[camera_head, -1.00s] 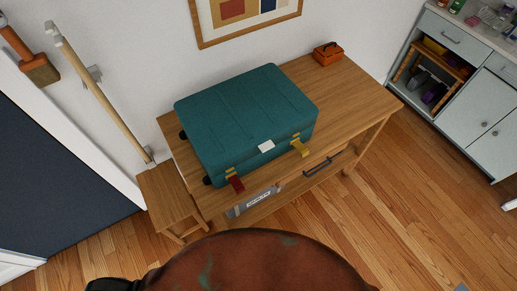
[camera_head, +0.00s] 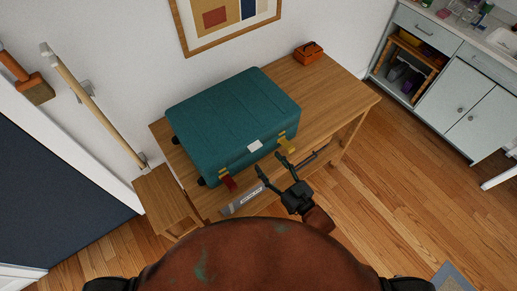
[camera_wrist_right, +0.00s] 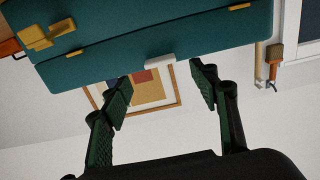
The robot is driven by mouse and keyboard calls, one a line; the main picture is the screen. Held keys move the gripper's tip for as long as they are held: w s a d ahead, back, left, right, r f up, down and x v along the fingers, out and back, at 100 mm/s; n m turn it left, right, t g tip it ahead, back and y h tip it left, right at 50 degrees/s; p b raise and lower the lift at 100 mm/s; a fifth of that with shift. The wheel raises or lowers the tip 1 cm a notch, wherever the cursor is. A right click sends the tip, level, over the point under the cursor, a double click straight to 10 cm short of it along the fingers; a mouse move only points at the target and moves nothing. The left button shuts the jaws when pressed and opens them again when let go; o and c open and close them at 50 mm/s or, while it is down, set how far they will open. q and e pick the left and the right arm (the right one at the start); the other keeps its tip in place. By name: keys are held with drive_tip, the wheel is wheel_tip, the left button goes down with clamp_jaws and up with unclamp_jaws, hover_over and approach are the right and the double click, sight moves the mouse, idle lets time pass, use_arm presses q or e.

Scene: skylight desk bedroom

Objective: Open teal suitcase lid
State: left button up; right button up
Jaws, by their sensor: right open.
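The teal suitcase (camera_head: 228,112) lies flat with its lid shut on a wooden desk (camera_head: 335,92). My right gripper (camera_head: 273,165) is open and empty just in front of the suitcase, between the two tabs. In the right wrist view the open fingers (camera_wrist_right: 160,78) stand apart below the suitcase edge (camera_wrist_right: 200,38), with the white label (camera_wrist_right: 160,61) between and beyond them. A yellow latch (camera_wrist_right: 48,36) shows there at upper left. My left gripper is not in view.
A small orange box (camera_head: 309,53) sits at the desk's back right. A grey strip with a label (camera_head: 243,201) is at the desk front. A wooden stool (camera_head: 163,202) stands at left. A cabinet (camera_head: 457,88) stands at right. Floor between desk and cabinet is clear.

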drive_tip(key=x, duration=0.7)
drive_tip(key=shift+w, duration=0.2)
drive_tip(key=shift+a, duration=0.15)
drive_tip(key=shift+c, duration=0.4)
clamp_jaws()
